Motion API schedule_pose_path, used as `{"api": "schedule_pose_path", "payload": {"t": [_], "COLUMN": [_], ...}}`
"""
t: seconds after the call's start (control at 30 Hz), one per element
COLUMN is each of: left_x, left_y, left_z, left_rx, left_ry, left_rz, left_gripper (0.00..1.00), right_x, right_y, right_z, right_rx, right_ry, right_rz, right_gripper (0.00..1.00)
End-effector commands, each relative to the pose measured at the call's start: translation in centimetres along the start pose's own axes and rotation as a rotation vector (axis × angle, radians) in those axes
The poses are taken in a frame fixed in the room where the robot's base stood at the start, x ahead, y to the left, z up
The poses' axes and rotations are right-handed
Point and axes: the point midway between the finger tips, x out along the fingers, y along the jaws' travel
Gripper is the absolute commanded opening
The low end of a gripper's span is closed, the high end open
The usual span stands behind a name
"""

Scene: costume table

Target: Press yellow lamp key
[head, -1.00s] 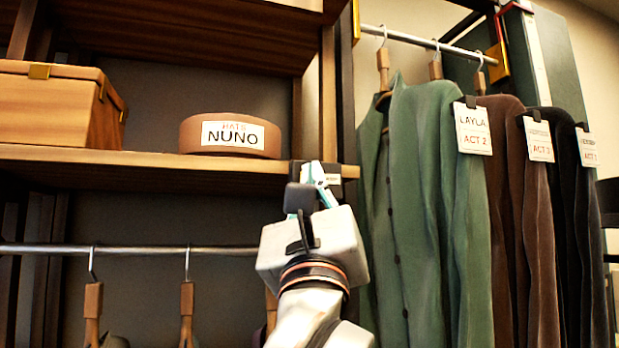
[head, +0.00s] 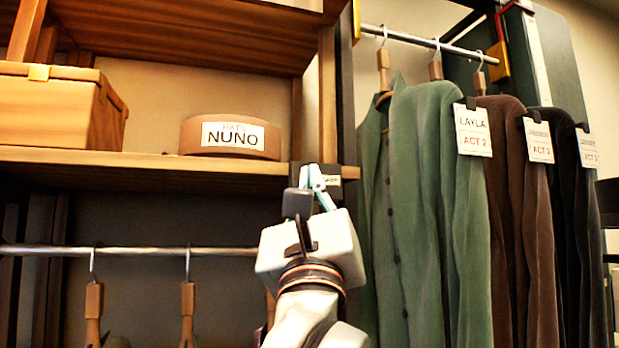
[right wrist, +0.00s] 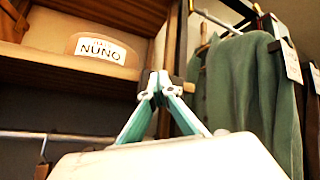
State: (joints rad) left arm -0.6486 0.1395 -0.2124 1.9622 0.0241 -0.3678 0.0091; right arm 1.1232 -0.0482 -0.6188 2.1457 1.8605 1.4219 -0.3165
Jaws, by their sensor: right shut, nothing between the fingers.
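A small dark switch box (head: 348,171) with a pale label sits on the front edge of the shelf at the post. My right gripper (head: 313,172) is shut and empty, its fingertips in front of this box. In the right wrist view the shut fingertips (right wrist: 160,80) overlap the dark box (right wrist: 188,87). Warm light fills the shelf bay. My left gripper is out of view.
The shelf (head: 120,163) holds a wooden box (head: 50,108) and a round hat box labelled NUNO (head: 230,152). A rail with hangers (head: 187,300) runs below it. Green (head: 415,210) and darker garments with tags hang close on the right.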

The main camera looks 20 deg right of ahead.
Motion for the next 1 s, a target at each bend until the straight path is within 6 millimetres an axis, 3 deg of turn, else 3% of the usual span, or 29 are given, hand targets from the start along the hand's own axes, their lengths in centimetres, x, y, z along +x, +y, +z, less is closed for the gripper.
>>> {"api": "schedule_pose_path", "payload": {"t": [0.5,1.0], "left_x": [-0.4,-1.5], "left_y": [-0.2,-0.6], "left_z": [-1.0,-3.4], "left_rx": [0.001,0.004], "left_ry": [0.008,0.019], "left_rz": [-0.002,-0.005], "left_gripper": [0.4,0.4], "right_x": [-0.6,-3.7], "right_y": [-0.5,-2.8], "right_z": [0.6,2.9], "right_rx": [0.002,0.004], "right_ry": [0.0,-0.001], "right_rz": [0.001,0.002], "right_gripper": [0.0,0.0]}}
